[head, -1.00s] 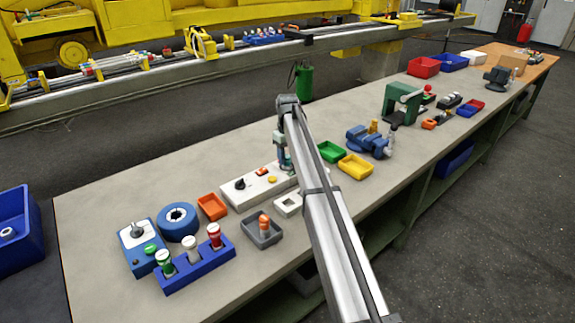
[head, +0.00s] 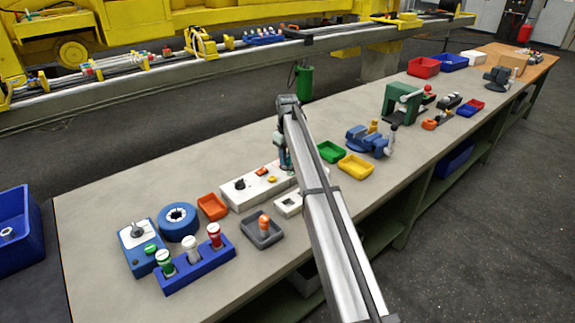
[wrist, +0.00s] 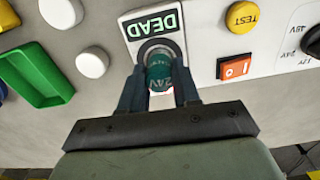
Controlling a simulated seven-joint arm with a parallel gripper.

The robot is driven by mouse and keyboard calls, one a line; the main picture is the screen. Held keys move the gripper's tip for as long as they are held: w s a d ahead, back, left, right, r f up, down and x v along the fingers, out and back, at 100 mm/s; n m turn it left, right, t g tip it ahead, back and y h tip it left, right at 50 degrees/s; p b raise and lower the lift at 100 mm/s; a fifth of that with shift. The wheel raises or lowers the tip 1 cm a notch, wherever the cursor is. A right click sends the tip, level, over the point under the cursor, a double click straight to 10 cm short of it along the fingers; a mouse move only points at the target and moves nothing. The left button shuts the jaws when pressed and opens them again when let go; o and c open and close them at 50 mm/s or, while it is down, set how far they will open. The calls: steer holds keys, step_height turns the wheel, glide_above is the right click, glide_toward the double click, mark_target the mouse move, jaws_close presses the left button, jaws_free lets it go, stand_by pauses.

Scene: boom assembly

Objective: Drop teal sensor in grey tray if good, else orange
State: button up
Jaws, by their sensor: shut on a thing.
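My gripper (wrist: 160,92) is shut on the teal sensor (wrist: 159,72), with one finger on each side. The sensor is at a dark ring on the white test box (wrist: 200,45); I cannot tell if it is seated. A sign beside the ring reads DEAD (wrist: 152,22), upside down in the wrist view. In the head view the gripper (head: 284,160) is over the right end of the test box (head: 240,194), partly hidden by my arm. The grey tray (head: 262,246) holds an orange-topped sensor. The orange tray (head: 211,207) looks empty.
The test box has a yellow TEST button (wrist: 242,17), a red switch (wrist: 234,69) and a black knob. A blue rack (head: 197,268) with three capped sensors stands front left. Green (head: 331,152) and yellow (head: 355,168) trays lie right of my arm.

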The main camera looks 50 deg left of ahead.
steer(key=shift+r, duration=3.25)
steer(key=shift+c, duration=0.2)
